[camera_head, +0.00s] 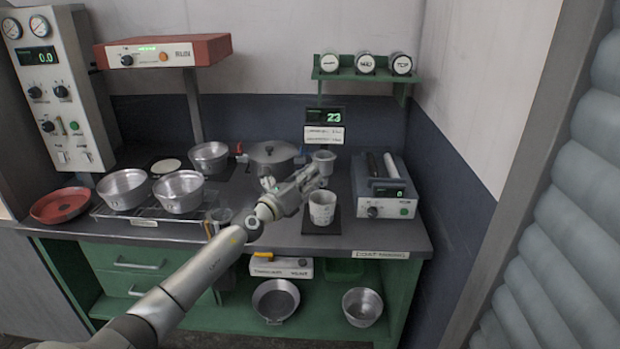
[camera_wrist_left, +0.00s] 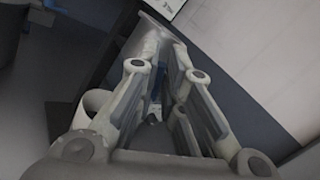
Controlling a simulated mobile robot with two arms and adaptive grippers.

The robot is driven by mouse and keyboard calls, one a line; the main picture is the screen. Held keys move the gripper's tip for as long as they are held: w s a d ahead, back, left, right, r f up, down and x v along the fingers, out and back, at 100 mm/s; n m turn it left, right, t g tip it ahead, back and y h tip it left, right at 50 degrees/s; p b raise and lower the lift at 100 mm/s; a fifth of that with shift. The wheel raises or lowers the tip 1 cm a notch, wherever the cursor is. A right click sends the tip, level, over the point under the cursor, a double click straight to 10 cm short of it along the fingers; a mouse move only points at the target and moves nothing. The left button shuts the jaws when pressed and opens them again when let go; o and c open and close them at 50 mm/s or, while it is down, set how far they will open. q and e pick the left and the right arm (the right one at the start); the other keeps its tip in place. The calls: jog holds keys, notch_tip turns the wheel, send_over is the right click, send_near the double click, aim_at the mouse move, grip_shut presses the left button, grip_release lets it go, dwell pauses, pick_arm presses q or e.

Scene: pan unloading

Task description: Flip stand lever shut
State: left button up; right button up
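A lidded steel pot (camera_head: 272,153) stands at the back of the counter, with a red lever-like part (camera_head: 240,149) on its left and a blue one (camera_head: 300,153) on its right. I cannot tell for sure which part is the stand lever, or whether it is open or shut. My right gripper is not in view.
A speckled white cup (camera_head: 322,207) stands on a dark pad just below the left gripper. A boxy device (camera_head: 388,190) with two bars is to the right. Steel pans (camera_head: 179,191) on a rack and a red dish (camera_head: 61,205) are at the left. The front counter edge is partly clear.

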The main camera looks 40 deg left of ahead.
pick_arm(q)
jog(key=o, duration=0.4)
jog(key=shift+s, duration=0.1)
jog(key=shift+s+a+f, duration=0.15)
jog(key=shift+s+f, duration=0.05)
jog(key=shift+s, duration=1.75)
jog(key=shift+s+a+f, duration=0.1)
jog(key=shift+s+f, duration=0.15)
jog(key=shift+s, duration=1.75)
jog(key=shift+s+a+f, duration=0.15)
jog(key=shift+s+f, duration=0.05)
jog(key=shift+s, duration=1.75)
